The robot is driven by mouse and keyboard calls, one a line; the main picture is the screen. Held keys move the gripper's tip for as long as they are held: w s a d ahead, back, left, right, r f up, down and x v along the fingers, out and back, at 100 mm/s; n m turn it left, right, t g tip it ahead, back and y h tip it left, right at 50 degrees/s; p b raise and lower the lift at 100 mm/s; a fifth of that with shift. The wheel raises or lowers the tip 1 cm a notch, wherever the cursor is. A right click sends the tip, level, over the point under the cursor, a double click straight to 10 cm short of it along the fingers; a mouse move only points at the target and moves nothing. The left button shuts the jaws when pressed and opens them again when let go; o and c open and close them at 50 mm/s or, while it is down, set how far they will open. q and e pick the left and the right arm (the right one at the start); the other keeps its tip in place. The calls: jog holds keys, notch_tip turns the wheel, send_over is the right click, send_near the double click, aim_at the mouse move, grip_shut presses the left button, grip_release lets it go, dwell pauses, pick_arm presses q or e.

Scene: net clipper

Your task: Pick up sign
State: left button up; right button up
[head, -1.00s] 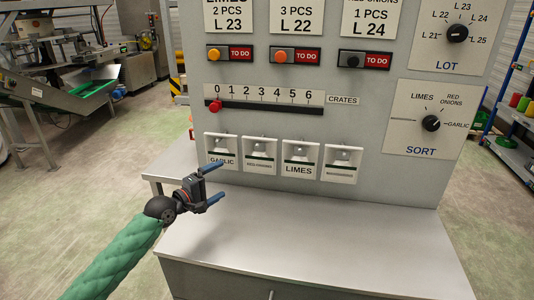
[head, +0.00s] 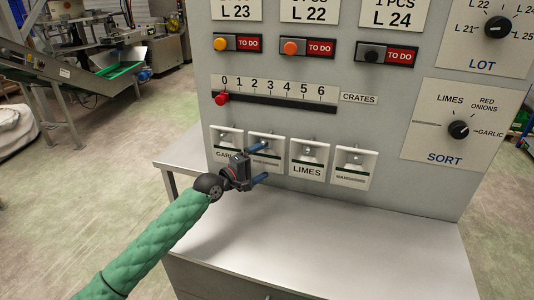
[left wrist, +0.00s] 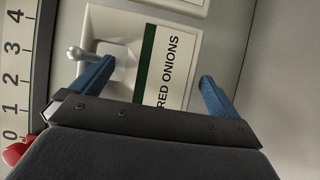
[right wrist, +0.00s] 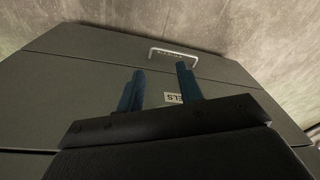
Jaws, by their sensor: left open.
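My right gripper (right wrist: 160,72) is open and empty.
A grey counter (head: 330,235) extends below the signs and is bare. A crates slider with a red knob (head: 222,98) sits above them. Sort (head: 459,129) and lot (head: 497,27) dials are at right. A dark cabinet with a handle (right wrist: 173,54) lies before my right gripper.

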aim_at(265, 159)
pick_arm(q)
jog(key=p+x, duration=0.1)
jog(key=x, duration=0.3)
jog(key=shift+w+d+f+p, duration=0.1)
jog(key=shift+d+p, duration=0.05)
jog(key=shift+p, duration=0.15)
jog(key=c, duration=1)
pick_arm(e)
notch_tip(265, 159, down, 8)
jog(key=shift+s+d, duration=0.25)
jog(key=shift+s, duration=0.2)
pick_arm(q)
jog(key=shift+r, duration=0.25)
jog(key=shift+r+b, duration=0.2)
jog(key=shift+b, duration=0.2)
jog(key=s+a+b, duration=0.3)
jog(key=s+a, duration=0.1)
jog(key=s, duration=0.9)
jog(key=r, duration=0.7)
jog(key=r+b, duration=0.1)
jog(key=r, duration=0.6)
jog(key=shift+w+r, duration=0.1)
jog(key=shift+w, duration=0.15)
pick_arm(e)
notch_tip(265, 159, up, 22)
jog(key=s, duration=0.1)
jog(key=shift+s+a+f, duration=0.2)
jog(key=shift+s+f, duration=0.05)
jog(key=shift+s, duration=0.05)
